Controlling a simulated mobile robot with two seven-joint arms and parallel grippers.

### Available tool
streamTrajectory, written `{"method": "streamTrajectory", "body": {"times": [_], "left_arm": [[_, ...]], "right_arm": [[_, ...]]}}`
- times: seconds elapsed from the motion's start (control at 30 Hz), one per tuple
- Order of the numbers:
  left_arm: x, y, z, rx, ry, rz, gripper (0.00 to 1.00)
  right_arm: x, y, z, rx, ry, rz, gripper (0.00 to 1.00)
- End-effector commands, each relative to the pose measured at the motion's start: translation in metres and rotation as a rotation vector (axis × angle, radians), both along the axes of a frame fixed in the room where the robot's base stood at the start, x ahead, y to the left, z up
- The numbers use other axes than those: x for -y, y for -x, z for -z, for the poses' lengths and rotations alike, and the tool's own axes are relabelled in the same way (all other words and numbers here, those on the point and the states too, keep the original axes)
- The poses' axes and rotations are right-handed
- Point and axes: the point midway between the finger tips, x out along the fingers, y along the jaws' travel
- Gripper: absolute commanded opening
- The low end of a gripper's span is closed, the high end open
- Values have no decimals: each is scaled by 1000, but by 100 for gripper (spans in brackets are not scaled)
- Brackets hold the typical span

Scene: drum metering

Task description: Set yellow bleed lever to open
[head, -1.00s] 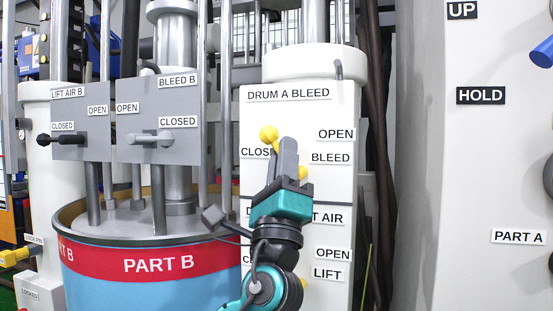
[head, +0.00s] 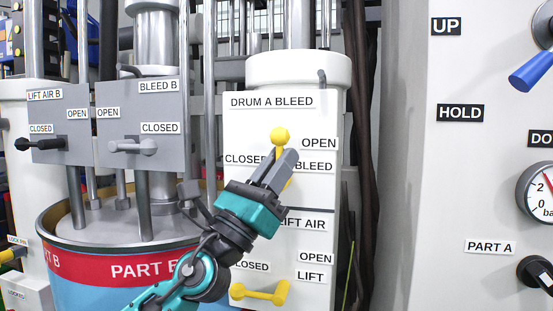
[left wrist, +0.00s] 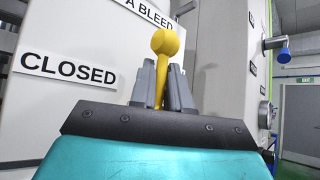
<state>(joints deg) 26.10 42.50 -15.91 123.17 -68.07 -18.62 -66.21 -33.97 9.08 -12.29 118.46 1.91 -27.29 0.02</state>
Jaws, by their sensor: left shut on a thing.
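The yellow bleed lever (head: 280,137) is on the white panel labelled DRUM A BLEED (head: 232,115). Its ball knob points up, between the CLOSED label on the left and the OPEN label on the right. My left gripper (head: 277,163) is shut on the lever's shaft, just below the knob. In the left wrist view the knob (left wrist: 165,42) stands above the two grey fingers (left wrist: 161,85), with the yellow shaft between them. The fingers and wrist hide the lever's lower part and pivot. My right gripper is not in view.
A second yellow lever (head: 262,292) sits lower on the same panel by the LIFT label. A white cabinet with a blue lever (head: 530,72) stands at right.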

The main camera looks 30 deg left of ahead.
Motion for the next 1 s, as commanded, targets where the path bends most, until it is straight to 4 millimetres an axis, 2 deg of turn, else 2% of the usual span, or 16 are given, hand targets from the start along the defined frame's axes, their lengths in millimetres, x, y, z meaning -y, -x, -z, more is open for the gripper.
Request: {"method": "streamTrajectory", "body": {"times": [0.03, 0.43, 0.47, 0.63, 0.87, 1.0], "left_arm": [[2, -2, 5, -13, -12, 5, 0], [3, -2, 6, -15, -18, 6, 0], [3, -2, 6, -15, -18, 6, 17], [2, -2, 4, -13, -15, 4, 34], [1, -1, 2, -7, -13, 3, 35], [0, 3, 8, -7, -12, 2, 35]], "right_arm": [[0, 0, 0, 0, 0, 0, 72], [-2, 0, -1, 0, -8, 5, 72], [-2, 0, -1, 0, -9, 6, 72], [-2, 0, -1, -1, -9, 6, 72], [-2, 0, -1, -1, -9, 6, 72], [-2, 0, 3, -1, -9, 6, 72]]}}
